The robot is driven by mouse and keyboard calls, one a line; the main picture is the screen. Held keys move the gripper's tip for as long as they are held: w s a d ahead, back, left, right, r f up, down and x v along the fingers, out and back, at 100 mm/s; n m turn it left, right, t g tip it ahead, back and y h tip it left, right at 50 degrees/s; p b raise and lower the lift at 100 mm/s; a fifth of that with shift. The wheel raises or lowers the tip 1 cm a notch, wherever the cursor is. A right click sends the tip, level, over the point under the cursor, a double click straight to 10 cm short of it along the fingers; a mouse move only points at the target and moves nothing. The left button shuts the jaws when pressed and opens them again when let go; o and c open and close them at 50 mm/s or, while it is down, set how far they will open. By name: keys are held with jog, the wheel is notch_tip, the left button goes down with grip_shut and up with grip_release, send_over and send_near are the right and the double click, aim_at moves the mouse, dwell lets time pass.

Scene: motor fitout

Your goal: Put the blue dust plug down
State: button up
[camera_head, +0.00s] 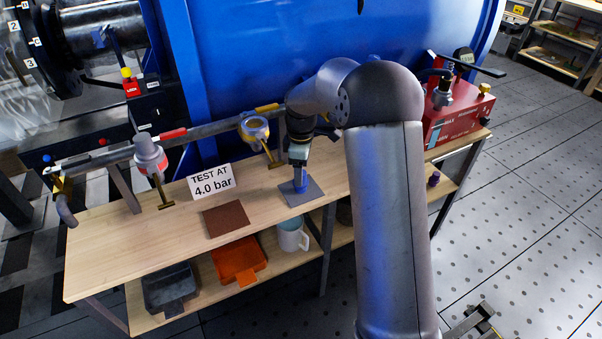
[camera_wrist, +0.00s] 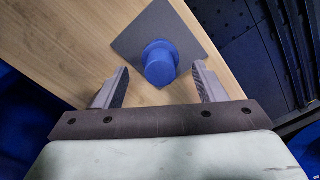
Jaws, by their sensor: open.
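The blue dust plug (camera_wrist: 160,66) stands on the grey square mat (camera_wrist: 195,32) in the wrist view. In the head view the plug (camera_head: 300,182) is on the same mat (camera_head: 312,194), right of the brown mat on the wooden bench. My gripper (camera_wrist: 162,90) is open, with one finger on either side and short of the plug, and clear gaps between them. In the head view my gripper (camera_head: 299,165) is just above the plug and partly hides it.
On the bench (camera_head: 110,235) are a brown mat (camera_head: 226,219), a "TEST AT 4.0 bar" sign (camera_head: 212,182) and a red unit (camera_head: 460,118). The shelf below holds a black bin (camera_head: 170,288), an orange bin (camera_head: 238,262) and a white mug (camera_head: 292,236). A pipe with gauges runs behind.

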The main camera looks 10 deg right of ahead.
notch_tip(320, 180, up, 10)
jog(key=s+f+m, duration=0.3)
jog(key=s+m, duration=1)
jog(key=s, duration=2.1)
jog(key=shift+s+d+m+p, duration=0.3)
jog(key=shift+s+m+p, duration=0.05)
jog(key=shift+m, duration=0.05)
